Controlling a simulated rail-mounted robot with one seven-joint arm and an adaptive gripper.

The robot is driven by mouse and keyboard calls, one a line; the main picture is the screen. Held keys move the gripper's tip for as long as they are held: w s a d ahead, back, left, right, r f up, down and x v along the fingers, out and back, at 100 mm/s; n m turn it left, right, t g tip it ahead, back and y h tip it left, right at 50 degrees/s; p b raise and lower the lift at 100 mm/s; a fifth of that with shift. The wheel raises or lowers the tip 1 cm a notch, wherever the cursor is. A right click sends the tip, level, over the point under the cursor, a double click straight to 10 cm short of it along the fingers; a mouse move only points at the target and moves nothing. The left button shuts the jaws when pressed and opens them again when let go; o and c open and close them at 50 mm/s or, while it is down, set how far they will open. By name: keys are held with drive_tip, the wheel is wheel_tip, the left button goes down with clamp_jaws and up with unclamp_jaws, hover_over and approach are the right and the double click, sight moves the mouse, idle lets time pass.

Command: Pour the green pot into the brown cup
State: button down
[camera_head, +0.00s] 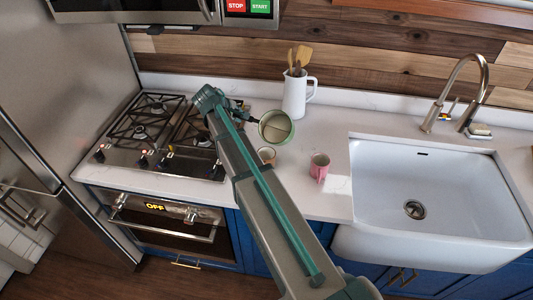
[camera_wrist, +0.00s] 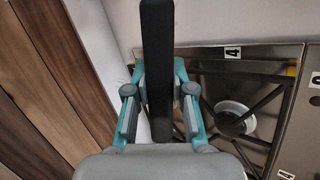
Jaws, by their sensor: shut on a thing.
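The green pot (camera_head: 276,127) is held in the air above the counter in the head view, tipped so that its open mouth faces the camera. Its inside shows two pale tones; I cannot tell whether that is contents. My gripper (camera_wrist: 158,90) is shut on the pot's dark handle (camera_wrist: 157,30), which runs up between the fingers in the wrist view. The brown cup (camera_head: 267,156) stands on the counter just below the pot, partly hidden by my arm. No stream between pot and cup is visible.
A pink mug (camera_head: 319,166) stands right of the brown cup. A white pitcher (camera_head: 296,95) with wooden utensils stands behind the pot. The gas stove (camera_head: 150,140) is at the left, and the white sink (camera_head: 430,190) with its faucet (camera_head: 463,80) at the right.

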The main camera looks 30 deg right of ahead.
drive_tip(key=shift+s+a+r+t+h, duration=0.35)
drive_tip(key=shift+a+r+t+h, duration=0.2)
drive_tip(key=shift+t+h, duration=0.35)
idle(0.9)
drive_tip(key=shift+s+a+r+t+h+b, duration=0.15)
drive_tip(key=shift+h+b, duration=0.3)
drive_tip(key=shift+b, duration=0.5)
drive_tip(key=shift+s+a+r+t+h+b, duration=0.1)
drive_tip(key=shift+t+h+b, duration=0.25)
drive_tip(key=shift+b, duration=0.6)
drive_tip(key=shift+s+a+f+t+h+b, duration=0.3)
drive_tip(key=shift+f+h+b, duration=0.35)
drive_tip(key=shift+b, duration=1.75)
